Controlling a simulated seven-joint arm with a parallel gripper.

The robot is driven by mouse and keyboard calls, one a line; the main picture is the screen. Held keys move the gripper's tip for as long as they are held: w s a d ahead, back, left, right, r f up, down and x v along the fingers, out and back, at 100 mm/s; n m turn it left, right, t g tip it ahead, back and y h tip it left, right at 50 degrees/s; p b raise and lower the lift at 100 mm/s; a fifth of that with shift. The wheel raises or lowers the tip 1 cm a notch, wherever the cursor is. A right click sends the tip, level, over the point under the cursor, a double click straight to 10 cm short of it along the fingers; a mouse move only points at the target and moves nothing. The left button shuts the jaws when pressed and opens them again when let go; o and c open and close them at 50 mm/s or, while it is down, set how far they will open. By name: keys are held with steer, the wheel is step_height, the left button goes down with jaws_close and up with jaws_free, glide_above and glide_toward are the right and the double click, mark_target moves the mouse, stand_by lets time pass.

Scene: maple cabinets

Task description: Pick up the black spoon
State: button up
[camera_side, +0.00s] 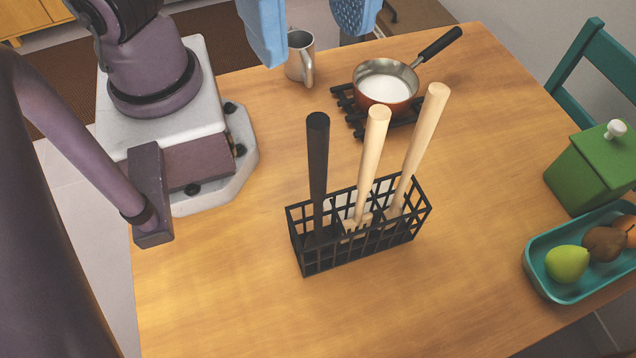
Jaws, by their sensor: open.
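The black spoon (318,165) stands upright in the left part of a black wire rack (352,238), its round handle rising well above the rim. Its lower end is hidden or hard to make out behind the bars. My gripper (310,30) shows only as two light-blue fingers at the top edge. They are wide apart, with nothing visible between them but background and the mug. The gripper is above and apart from the spoon.
Two pale wooden utensils (372,155) stand in the same rack, right of the spoon. A metal mug (300,62) and a copper pan (385,92) on a black trivet are behind. A teal tray (560,292) of fruit and a green container (590,168) are right. The front table is clear.

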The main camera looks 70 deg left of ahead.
mark_target(318, 142)
step_height(318, 142, down, 7)
steer(key=shift+r, duration=0.1)
steer(key=shift+w+f, duration=0.15)
steer(key=shift+f, duration=1.3)
steer(key=shift+w+f, duration=0.1)
steer(key=shift+f, duration=1.35)
jaws_close()
